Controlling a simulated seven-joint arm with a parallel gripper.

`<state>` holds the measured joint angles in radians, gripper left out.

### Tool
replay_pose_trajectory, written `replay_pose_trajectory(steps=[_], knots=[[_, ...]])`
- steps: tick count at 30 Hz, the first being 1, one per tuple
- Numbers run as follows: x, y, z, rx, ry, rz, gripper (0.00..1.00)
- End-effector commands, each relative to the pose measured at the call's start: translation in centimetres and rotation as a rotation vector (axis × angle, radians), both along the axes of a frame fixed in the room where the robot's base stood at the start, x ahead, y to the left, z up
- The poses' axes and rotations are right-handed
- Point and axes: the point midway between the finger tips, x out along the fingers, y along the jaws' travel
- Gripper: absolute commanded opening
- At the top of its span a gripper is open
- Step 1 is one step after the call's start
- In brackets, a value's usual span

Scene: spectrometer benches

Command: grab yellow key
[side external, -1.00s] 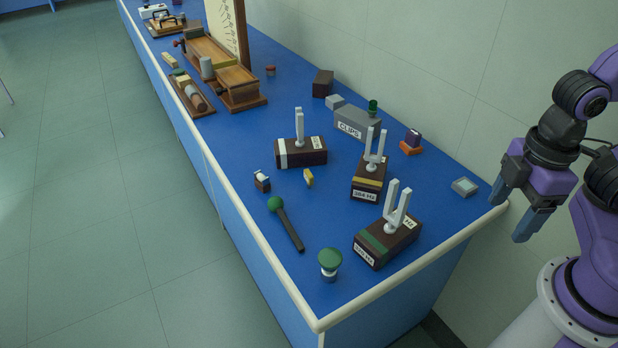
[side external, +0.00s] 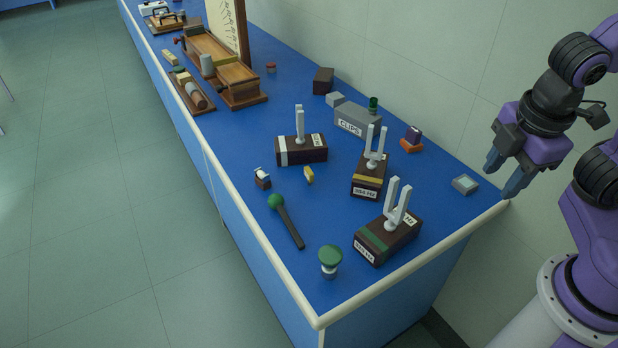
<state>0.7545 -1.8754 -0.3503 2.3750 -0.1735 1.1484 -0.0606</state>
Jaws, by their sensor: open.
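A small yellow piece (side external: 309,175), which looks like the yellow key, stands on the blue bench top (side external: 225,140) near its middle. It is in front of the dark block with a white band (side external: 301,151) and left of the yellow-banded tuning fork block (side external: 368,178). Its exact shape is too small to tell. My gripper (side external: 502,178) is open and empty, above the bench's right corner, well to the right of the yellow piece. Its blue fingers point down and to the left.
Tuning fork blocks, including a green-banded one (side external: 388,238), stand between my gripper and the yellow piece. A green-headed mallet (side external: 288,222), a green-topped stamp (side external: 330,261), a grey CLIPS box (side external: 357,120) and a small grey box (side external: 465,185) stand around.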

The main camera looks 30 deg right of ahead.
Motion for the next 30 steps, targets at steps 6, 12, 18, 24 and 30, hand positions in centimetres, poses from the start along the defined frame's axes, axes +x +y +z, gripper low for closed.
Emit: replay_pose_trajectory(steps=[6, 12, 18, 24, 30], knots=[[6.2, 0.6, -0.7, -0.241, -0.165, 0.291, 0.44], [12.7, 3.3, -0.3, -0.535, -0.319, 0.664, 0.44], [17.4, 7.7, 0.5, -0.811, -0.429, 1.017, 0.44], [19.7, 11.8, 0.8, -1.002, -0.493, 1.267, 0.44], [20.8, 15.7, 0.7, -1.157, -0.540, 1.475, 0.44]])
